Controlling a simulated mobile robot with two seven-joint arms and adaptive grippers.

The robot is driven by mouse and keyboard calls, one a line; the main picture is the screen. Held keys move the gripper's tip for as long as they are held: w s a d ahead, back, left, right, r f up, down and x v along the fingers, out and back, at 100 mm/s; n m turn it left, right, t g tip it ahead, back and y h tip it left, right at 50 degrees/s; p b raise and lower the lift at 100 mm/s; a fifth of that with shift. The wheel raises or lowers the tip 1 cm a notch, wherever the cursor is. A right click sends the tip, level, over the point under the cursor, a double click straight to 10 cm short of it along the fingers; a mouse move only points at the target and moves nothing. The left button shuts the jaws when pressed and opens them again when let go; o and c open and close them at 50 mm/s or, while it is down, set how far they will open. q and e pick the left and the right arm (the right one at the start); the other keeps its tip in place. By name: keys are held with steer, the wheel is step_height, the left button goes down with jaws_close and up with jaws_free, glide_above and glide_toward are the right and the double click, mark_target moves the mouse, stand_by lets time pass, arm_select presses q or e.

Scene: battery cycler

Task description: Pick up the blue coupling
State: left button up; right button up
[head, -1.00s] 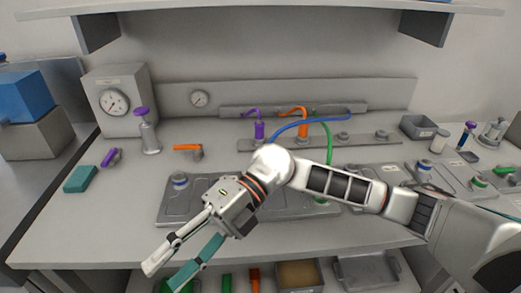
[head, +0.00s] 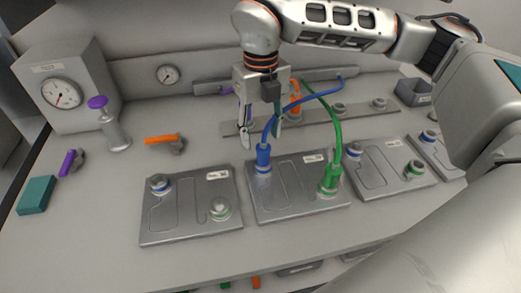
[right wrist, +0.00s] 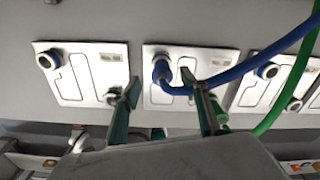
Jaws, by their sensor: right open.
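The blue coupling (head: 263,158) stands upright on the blue-ringed port at the back left of the middle plate (head: 300,212). A blue hose (head: 305,104) rises from its top and arcs to the back right. In the right wrist view the coupling (right wrist: 161,68) lies ahead of the fingertips, between their lines. My right gripper (head: 262,138) is open and points down, its fingers above and around the coupling's upper end. Whether they touch it cannot be told. It also shows open in the right wrist view (right wrist: 165,98). My left gripper is not in view.
A green coupling (head: 330,180) with a green hose (head: 337,125) stands on the same plate's front right port. Similar plates lie left (head: 190,210) and right (head: 390,180). An orange-handled valve (head: 163,139) and a teal block (head: 36,195) lie left. Front bench strip is clear.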

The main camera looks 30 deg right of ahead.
mark_target(263, 150)
steer(key=shift+s+f, duration=0.25)
steer(key=shift+f, duration=0.1)
steer(key=shift+d+f+p, duration=0.15)
steer(key=shift+f+p, duration=0.2)
steer(key=shift+f, duration=2.15)
steer(key=shift+c, duration=0.3)
jaws_close()
